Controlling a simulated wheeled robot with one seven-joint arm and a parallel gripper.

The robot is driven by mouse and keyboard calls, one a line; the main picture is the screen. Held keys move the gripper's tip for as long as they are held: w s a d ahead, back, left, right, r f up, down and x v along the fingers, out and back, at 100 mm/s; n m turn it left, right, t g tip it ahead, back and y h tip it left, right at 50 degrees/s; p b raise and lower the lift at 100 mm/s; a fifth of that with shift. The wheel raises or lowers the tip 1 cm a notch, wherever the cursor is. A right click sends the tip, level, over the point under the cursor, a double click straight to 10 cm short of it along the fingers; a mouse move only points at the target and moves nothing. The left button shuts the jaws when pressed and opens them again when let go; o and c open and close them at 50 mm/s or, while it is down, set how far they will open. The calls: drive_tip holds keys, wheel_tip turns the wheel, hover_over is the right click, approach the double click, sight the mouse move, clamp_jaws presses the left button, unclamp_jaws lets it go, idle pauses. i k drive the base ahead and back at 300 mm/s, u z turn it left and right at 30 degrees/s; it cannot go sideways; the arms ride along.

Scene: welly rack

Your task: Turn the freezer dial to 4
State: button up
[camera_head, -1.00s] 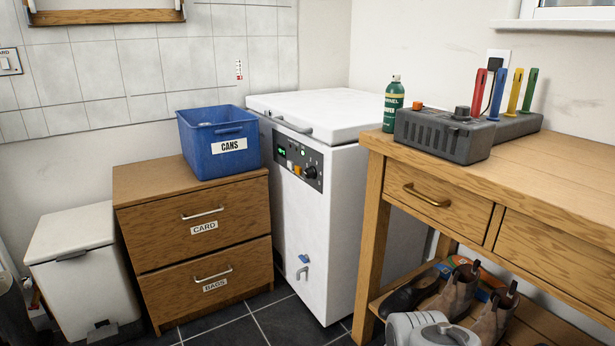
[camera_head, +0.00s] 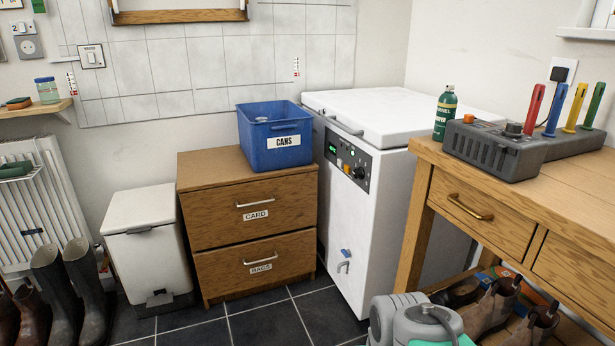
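The white chest freezer (camera_head: 345,235) stands between the wooden drawer unit and the workbench, its lid (camera_head: 385,115) shut. Its black control panel (camera_head: 348,158) is on the upper front and carries a small green display (camera_head: 332,150), an orange switch (camera_head: 346,168) and a round black dial (camera_head: 359,173). The dial's numbers and pointer are too small to read. A grey part of my arm, with some green, shows at the bottom right of centre, well below and in front of the panel. My gripper's fingers are not in view.
The workbench (camera_head: 480,185) stands right of the freezer, with boots on its shelf. The drawer unit (camera_head: 245,180) bears a blue cans tub (camera_head: 275,150) left of the panel. A white bin (camera_head: 148,240) and wellies (camera_head: 85,280) stand farther left. Dark floor tiles (camera_head: 265,325) are clear in front.

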sight(359, 173)
drive_tip(key=u, duration=1.5)
drive_tip(key=i, duration=2)
drive_tip(key=z, duration=1.1)
